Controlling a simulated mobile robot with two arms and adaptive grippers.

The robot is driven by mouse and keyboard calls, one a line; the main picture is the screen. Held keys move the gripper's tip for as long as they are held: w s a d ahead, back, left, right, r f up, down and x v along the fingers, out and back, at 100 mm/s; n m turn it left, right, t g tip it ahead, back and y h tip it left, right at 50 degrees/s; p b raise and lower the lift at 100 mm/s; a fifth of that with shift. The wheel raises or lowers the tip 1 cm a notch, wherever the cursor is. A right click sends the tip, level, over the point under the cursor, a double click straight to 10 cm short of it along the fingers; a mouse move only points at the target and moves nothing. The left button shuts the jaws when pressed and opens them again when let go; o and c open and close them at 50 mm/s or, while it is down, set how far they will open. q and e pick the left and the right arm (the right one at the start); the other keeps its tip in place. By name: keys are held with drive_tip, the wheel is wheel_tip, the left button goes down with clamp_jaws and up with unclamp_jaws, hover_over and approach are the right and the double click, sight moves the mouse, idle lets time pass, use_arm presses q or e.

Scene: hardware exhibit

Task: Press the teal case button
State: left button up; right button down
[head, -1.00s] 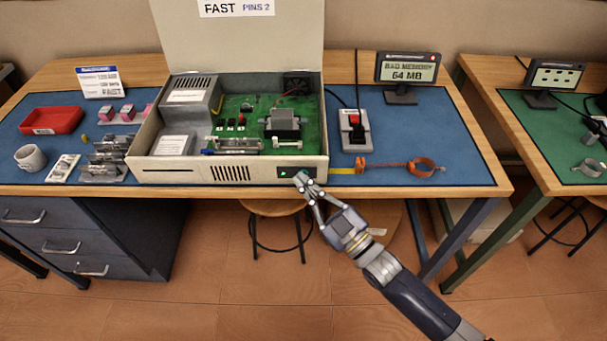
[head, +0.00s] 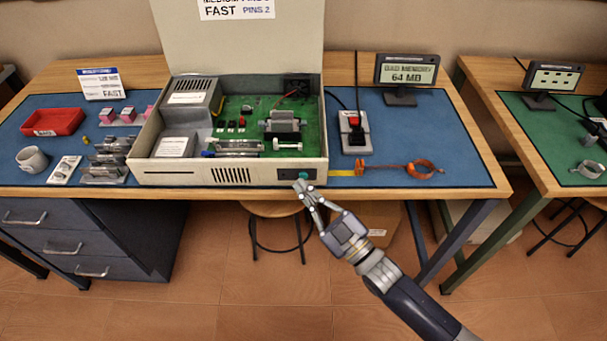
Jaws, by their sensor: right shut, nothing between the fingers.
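The teal case button (head: 304,175) shows at the right end of a dark panel on the front of the beige computer case (head: 190,178). The case stands open on the blue mat with its lid raised. My right gripper (head: 299,186) is shut and empty. Its fingertips are just below and in front of the button, which shows uncovered above them. I cannot tell the exact gap. The indicator (head: 283,174) left of the button looks dark. My left gripper is not in view.
A small display (head: 407,72) reads 64 MB, its upper line blurred. A red-switch box (head: 354,130) and an orange strap (head: 420,168) lie right of the case. A red tray (head: 53,121) and mug (head: 32,158) are at left. A stool (head: 276,210) stands under the table.

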drive_tip(key=shift+s, duration=0.1)
drive_tip(key=s+p, duration=0.2)
drive_tip(key=s, duration=0.3)
idle(0.5)
idle(0.6)
drive_tip(key=w+d+f+m+g+h, duration=0.1)
drive_tip(key=d+f+m+h, duration=0.15)
drive_tip(key=f, duration=0.65)
drive_tip(key=w+d+f+m+g+h, duration=0.15)
drive_tip(key=d+f+h, duration=0.25)
drive_tip(key=f, duration=0.6)
drive_tip(key=s+d+f+m+g+h, duration=0.15)
drive_tip(key=s+d+f, duration=0.25)
drive_tip(key=f, duration=0.4)
drive_tip(key=s+d+f+m+g+h, duration=0.1)
drive_tip(key=s+d+f+m+h, duration=0.2)
drive_tip(key=f, duration=0.5)
drive_tip(key=s+d+f+m+g+h, duration=0.1)
drive_tip(key=s+d+f+g, duration=0.2)
drive_tip(key=s+f, duration=0.3)
drive_tip(key=s+d+f+m+g+h, duration=0.1)
drive_tip(key=s+d+f+g, duration=0.2)
drive_tip(key=s, duration=1.2)
drive_tip(key=s+d+f+m+g+h, duration=0.1)
drive_tip(key=s+d+f+g, duration=0.2)
drive_tip(key=s+f, duration=0.5)
drive_tip(key=s, duration=0.3)
drive_tip(key=shift+s+d+f+g+h, duration=0.2)
drive_tip(key=shift+s+f+g+h, duration=0.1)
drive_tip(key=shift+f, duration=0.05)
